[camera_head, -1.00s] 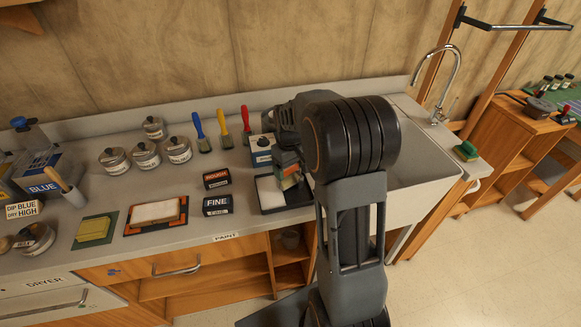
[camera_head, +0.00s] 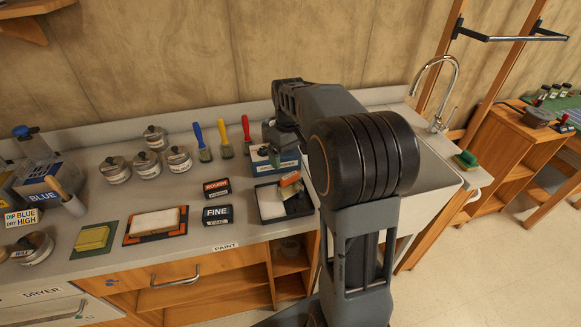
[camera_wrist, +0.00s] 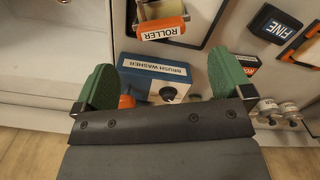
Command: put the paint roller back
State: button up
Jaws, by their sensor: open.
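The paint roller (camera_head: 289,180), with orange ends and a label reading ROLLER, lies in the black-rimmed tray (camera_head: 262,217) at the counter's front, left of the sink. It also shows at the top of the wrist view (camera_wrist: 163,22). My gripper (camera_head: 283,152) is behind and above the roller, over the blue and white brush washer box. In the wrist view, my gripper (camera_wrist: 165,80) has its green fingers wide apart with nothing held. The brush washer (camera_wrist: 155,78) shows below and between them.
The ROUGH and FINE blocks (camera_head: 217,214) sit left of the tray. Brushes with blue, yellow and red handles (camera_head: 223,135) and lidded jars (camera_head: 178,159) stand behind. The sink (camera_head: 425,175) is to the right. A framed white pad (camera_head: 154,222) lies left.

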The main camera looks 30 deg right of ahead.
jog(key=s+a+r+m+t, duration=0.1)
jog(key=s+a+r, duration=0.1)
jog(key=s+a, duration=0.15)
jog(key=s+a+r+t, duration=0.1)
jog(key=s+a+r, duration=0.1)
jog(key=s, duration=0.3)
jog(key=s+a+f+m+t, duration=0.1)
jog(key=s+a+f, duration=0.3)
jog(key=s, duration=0.4)
jog(key=shift+s+t, duration=0.3)
jog(key=shift+t, duration=0.4)
jog(key=shift+c, duration=0.3)
